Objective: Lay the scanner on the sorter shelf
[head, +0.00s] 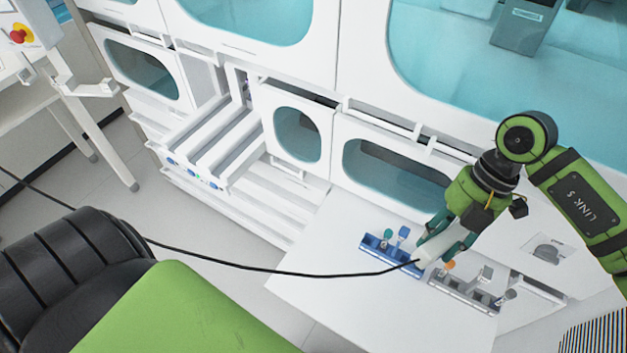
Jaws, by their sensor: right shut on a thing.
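My right gripper (440,244) points down over the white shelf (335,270) that juts out from the machine; I take this to be the sorter shelf. The gripper is shut on a white scanner (425,254), mostly hidden between its fingers. A black cable (280,272) runs from the scanner to the left across the picture. The scanner appears between a blue rack (377,247) and a grey rack (450,291); whether it touches either or the shelf I cannot tell. My left gripper is out of view.
The blue rack holds small blue and green-topped items; the grey rack holds several items. The shelf's left and front parts are bare. White machine walls with tinted windows (395,172) rise behind. Pulled-out lanes (215,140) and a table with a red button (17,36) stand left.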

